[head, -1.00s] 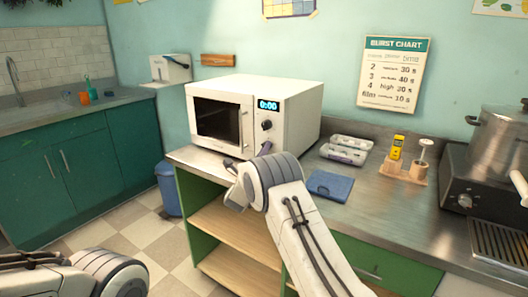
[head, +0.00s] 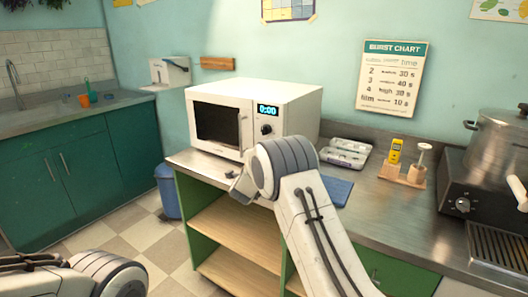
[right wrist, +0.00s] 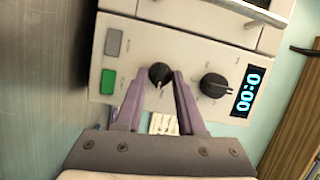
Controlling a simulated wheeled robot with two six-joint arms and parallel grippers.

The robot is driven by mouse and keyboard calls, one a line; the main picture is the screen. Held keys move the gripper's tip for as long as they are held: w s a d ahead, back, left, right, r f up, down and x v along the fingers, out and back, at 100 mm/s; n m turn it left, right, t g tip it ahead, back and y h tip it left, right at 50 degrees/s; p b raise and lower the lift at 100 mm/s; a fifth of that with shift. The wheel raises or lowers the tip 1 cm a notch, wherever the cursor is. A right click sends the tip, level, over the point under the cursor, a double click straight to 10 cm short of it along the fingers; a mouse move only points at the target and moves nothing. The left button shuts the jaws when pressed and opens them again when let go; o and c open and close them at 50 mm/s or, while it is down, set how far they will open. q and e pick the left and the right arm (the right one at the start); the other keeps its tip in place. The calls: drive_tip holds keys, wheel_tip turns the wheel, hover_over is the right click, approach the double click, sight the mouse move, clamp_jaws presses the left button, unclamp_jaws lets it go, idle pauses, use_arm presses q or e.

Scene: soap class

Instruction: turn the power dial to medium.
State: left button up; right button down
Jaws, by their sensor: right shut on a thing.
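The white microwave (head: 285,98) stands on the counter, its blue display (head: 268,110) reading 0:00. The upper black dial (head: 266,129) shows below the display; it also shows in the right wrist view (right wrist: 213,85). The lower black dial (right wrist: 160,75) is hidden by my right arm in the head view. My right gripper (right wrist: 161,79) has its purple fingers on both sides of this lower dial, shut on it. The dial labels are too small to read. My left arm shows at the lower left of the head view, but its gripper is outside the picture.
Grey and green buttons (right wrist: 109,82) sit beside the lower dial. On the counter, right of the microwave, are a blue pad (head: 337,191), clear trays (head: 345,153) and a wooden stand (head: 402,174). A burst chart (head: 393,77) hangs above.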

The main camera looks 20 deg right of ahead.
drive_tip(key=shift+r+n+g+y+p, duration=0.2)
drive_tip(key=shift+n+g+p, duration=0.15)
drive_tip(key=shift+n+p, duration=0.7)
drive_tip(key=shift+r+n+g+y+p, duration=0.1)
drive_tip(key=shift+n+g+y+p, duration=0.2)
drive_tip(key=shift+n+p, duration=0.7)
drive_tip(key=shift+f+h, duration=0.1)
drive_tip(key=shift+h, duration=0.2)
drive_tip(key=c, duration=0.5)
unclamp_jaws()
drive_tip(key=b+v, duration=0.1)
drive_tip(key=v, duration=0.9)
drive_tip(key=shift+s+a, duration=0.15)
drive_tip(key=shift+s, duration=0.05)
